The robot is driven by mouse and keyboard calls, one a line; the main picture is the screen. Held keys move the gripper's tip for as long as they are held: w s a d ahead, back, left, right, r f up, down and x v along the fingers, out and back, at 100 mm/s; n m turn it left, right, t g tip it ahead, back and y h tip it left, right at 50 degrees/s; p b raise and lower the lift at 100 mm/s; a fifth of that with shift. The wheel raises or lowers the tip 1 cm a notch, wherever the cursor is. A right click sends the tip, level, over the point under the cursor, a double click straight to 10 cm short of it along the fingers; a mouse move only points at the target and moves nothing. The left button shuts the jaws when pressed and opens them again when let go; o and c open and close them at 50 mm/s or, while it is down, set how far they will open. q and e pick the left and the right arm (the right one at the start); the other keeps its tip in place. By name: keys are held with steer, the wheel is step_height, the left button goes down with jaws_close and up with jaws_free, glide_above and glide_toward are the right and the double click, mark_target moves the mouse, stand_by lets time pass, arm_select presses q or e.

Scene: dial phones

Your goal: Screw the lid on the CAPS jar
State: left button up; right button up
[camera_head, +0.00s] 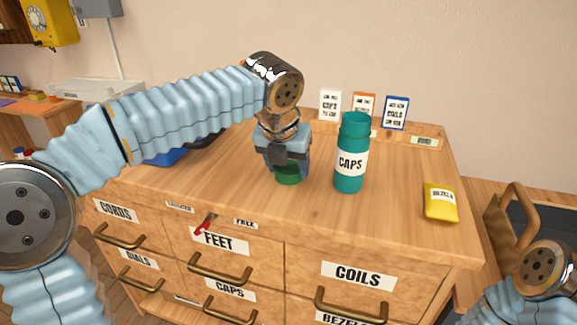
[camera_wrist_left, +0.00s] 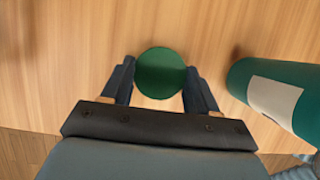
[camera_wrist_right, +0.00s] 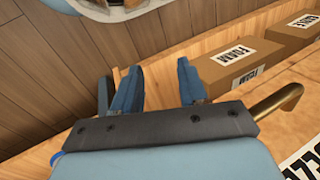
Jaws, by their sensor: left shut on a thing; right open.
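The CAPS jar (camera_head: 351,155) is a teal cylinder with a white label, standing upright and open-looking on the cabinet top. It also shows at the right in the left wrist view (camera_wrist_left: 240,78). A green round lid (camera_head: 288,178) is at the cabinet top to the left of the jar. My left gripper (camera_head: 284,168) points down over it and is shut on the lid, which shows between the fingers in the left wrist view (camera_wrist_left: 161,73). The lid is apart from the jar. My right gripper (camera_wrist_right: 160,92) is open and empty, away from the jar.
A yellow BEZELS packet (camera_head: 441,203) lies at the cabinet's right. Several small cards, including a white one (camera_head: 330,105), stand along the back. Drawers labelled FEET and COILS (camera_head: 357,276) are below. Bare wood lies around the jar.

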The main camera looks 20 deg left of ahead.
mark_target(292, 163)
arm_select(q)
step_height(292, 163, up, 3)
steer(key=shift+d+r+p, duration=0.1)
steer(key=shift+p, duration=0.3)
steer(key=s+d+r+p, duration=0.1)
steer(key=s+d+r, duration=0.7)
steer(key=d, duration=0.3)
steer(key=shift+v, duration=0.85)
steer(key=shift+w, duration=0.1)
